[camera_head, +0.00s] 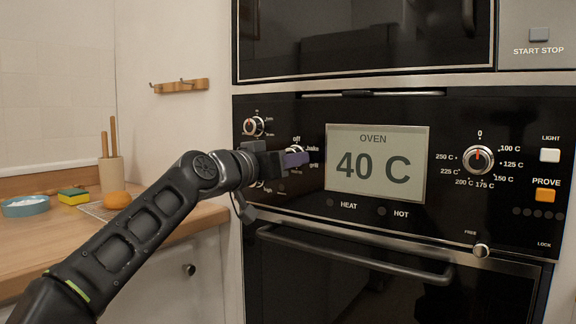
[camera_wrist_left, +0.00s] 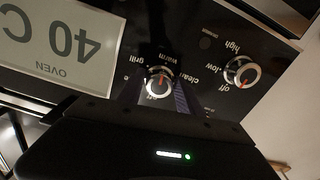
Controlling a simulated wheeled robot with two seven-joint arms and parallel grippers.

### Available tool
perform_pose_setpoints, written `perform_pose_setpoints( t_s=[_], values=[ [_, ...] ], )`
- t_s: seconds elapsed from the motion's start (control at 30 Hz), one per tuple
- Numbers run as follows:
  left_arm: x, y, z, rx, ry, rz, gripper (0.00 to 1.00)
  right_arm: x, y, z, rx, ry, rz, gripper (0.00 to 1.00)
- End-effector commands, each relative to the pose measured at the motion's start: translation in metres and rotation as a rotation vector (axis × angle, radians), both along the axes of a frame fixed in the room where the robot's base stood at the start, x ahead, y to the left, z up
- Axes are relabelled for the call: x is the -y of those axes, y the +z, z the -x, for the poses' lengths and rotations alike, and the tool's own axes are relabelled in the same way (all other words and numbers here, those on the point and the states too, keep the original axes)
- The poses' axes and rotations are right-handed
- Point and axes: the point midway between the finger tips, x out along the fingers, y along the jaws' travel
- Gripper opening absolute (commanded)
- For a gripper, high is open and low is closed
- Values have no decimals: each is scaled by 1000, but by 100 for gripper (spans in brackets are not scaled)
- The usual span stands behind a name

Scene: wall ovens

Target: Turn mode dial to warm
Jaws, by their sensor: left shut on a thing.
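The mode dial (camera_head: 295,150) is on the black oven panel, left of the display, mostly hidden behind my left gripper (camera_head: 297,158) in the head view. The wrist view shows the panel upside down, with the dial (camera_wrist_left: 160,82) as a silver-rimmed knob with an orange-red mark. The words warm, grill and clean are readable around it; the off label is hidden there. My left gripper (camera_wrist_left: 158,92) is shut on the dial, its purple finger pad beside the knob. The mark's exact setting is hard to tell. My right gripper is not in view.
The oven display (camera_head: 376,163) reads 40 C. A temperature dial (camera_head: 478,158) is right of it, and a small dial (camera_head: 254,126) is up and left. Another dial (camera_wrist_left: 240,71) marked off, low and high is near the mode dial. The door handle (camera_head: 350,256) projects below.

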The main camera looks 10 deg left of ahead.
Motion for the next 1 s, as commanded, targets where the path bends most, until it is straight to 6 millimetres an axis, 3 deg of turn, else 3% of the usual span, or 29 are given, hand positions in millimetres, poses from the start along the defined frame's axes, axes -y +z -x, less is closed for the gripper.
perform_pose_setpoints(
  t_s=[0.3,0.77,0.8,1.0],
  values=[
    [0,-3,-1,41,-2,-117,2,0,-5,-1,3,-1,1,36],
    [0,-2,-1,47,-2,-131,2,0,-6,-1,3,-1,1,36],
    [0,-2,-1,47,-2,-131,45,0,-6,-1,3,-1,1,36],
    [0,-1,-1,48,-1,-129,62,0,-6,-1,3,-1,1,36]
  ],
)
